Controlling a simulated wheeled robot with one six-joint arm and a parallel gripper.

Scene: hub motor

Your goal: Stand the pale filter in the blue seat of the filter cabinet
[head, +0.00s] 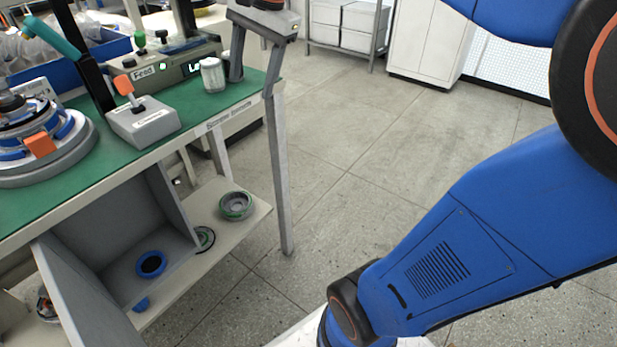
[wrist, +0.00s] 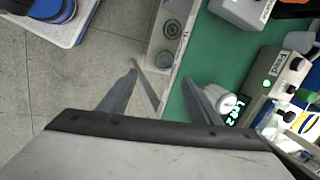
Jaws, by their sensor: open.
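The pale filter (head: 212,76), a small whitish cylinder, stands upright on the green bench top near its right edge; it also shows in the wrist view (wrist: 222,101), partly behind a finger. My gripper (head: 252,86) is open and empty above the bench edge, just right of the filter in the head view. In the wrist view my gripper (wrist: 160,77) has its fingers spread, with the filter outside them, beyond the right finger. The grey filter cabinet (head: 85,290) is under the bench with its door swung open. The blue seat (head: 151,264), a ring with a dark centre, lies on its floor.
A feed unit (head: 180,63) stands behind the filter. A grey switch box (head: 143,122) and a round motor fixture (head: 40,140) are on the bench (head: 195,125). A green-rimmed part (head: 235,205) lies on the lower shelf. A bench leg (head: 281,175) stands right of it.

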